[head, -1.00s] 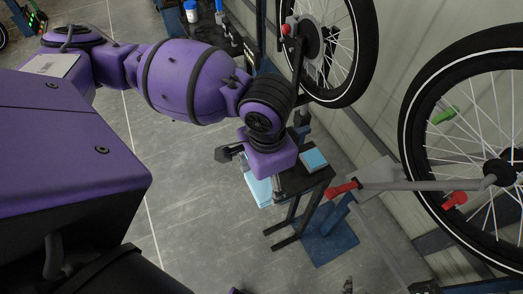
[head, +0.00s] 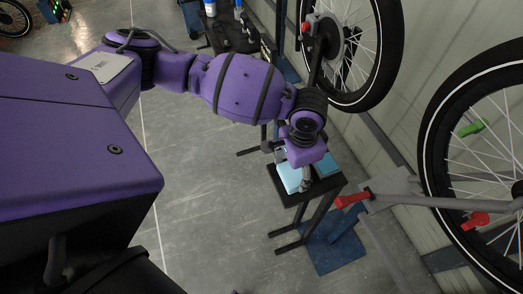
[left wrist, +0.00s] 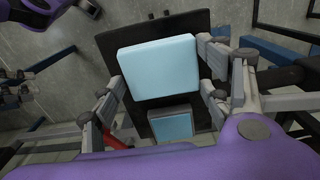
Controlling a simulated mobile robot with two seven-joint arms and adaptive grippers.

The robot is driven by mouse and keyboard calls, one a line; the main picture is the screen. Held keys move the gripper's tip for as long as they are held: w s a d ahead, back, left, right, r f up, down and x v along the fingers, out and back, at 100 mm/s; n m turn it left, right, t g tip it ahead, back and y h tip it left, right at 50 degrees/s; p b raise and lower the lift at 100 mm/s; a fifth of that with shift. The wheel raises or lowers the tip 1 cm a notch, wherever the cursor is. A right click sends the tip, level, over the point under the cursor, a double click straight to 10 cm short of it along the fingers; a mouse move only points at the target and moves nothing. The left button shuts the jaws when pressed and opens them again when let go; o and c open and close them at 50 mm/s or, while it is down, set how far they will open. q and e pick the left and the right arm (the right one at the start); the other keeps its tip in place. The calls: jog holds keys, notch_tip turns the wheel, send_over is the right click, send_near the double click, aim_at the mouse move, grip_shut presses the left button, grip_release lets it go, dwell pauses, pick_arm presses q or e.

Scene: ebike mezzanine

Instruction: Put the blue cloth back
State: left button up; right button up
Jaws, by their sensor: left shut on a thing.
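The blue cloth (head: 288,177) is a light blue, folded square. My left gripper (head: 290,165) is shut on it, and in the left wrist view the cloth (left wrist: 158,67) lies between the two fingers. The cloth is over the left part of a small black stand top (head: 327,187), whose dark surface (left wrist: 113,44) also shows behind it in the left wrist view. I cannot tell whether the cloth touches the stand. A smaller blue block (head: 327,168) sits on the stand beside it, and shows below the cloth in the left wrist view (left wrist: 172,124). My right gripper is not in view.
A bicycle wheel (head: 431,160) and a grey repair arm with a red clamp (head: 352,199) stand right of the stand. Another wheel (head: 397,50) is behind it. A blue base plate (head: 335,250) lies on the floor. Grey floor (head: 205,215) is open to the left.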

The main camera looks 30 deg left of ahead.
aim_at(295, 173)
pick_arm(q)
jog(key=o, duration=1)
jog(key=shift+f, duration=0.1)
notch_tip(295, 173, up, 12)
jog(key=shift+r+p, duration=0.1)
jog(key=shift+p, duration=0.55)
